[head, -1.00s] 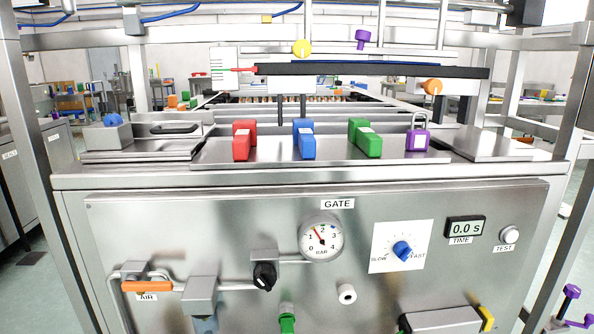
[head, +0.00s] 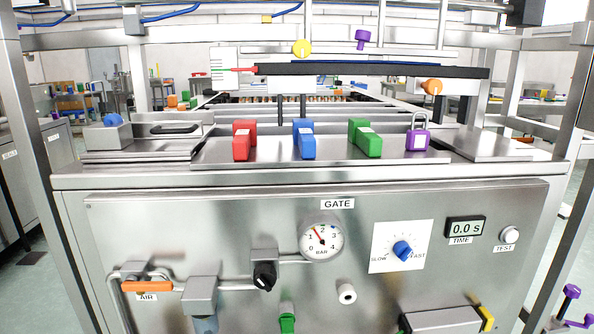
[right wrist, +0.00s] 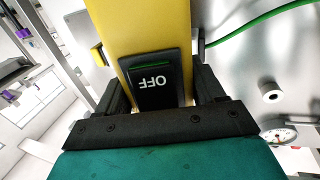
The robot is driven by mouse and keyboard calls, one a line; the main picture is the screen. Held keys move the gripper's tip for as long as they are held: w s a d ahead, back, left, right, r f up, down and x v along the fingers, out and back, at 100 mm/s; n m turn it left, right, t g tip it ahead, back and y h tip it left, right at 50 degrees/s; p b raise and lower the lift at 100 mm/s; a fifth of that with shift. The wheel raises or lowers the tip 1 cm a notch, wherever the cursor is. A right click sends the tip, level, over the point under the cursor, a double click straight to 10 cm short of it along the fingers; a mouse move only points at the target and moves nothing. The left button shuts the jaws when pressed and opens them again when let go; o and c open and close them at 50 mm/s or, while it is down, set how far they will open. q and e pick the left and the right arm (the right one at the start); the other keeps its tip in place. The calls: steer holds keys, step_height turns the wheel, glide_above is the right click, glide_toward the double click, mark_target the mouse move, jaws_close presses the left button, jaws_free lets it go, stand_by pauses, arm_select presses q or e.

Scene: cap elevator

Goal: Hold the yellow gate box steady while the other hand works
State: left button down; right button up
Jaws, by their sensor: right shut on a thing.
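The yellow gate box (right wrist: 145,28) shows in the right wrist view, with a black face marked OFF and a thin green line along that face's edge. The lettering appears upside down there. My right gripper (right wrist: 160,84) is shut on the box, one dark finger on each side of it. The box's far end runs out of the picture. My left gripper is in neither view.
The head view shows a steel panel (head: 180,225) with a pressure gauge (head: 321,238), a blue dial (head: 402,250) and a timer reading 0.0 s (head: 465,227). Red (head: 241,142), blue (head: 304,140) and green (head: 366,140) blocks stand above. A green cable (right wrist: 255,20) runs beside the box.

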steer(key=o, duration=1.3)
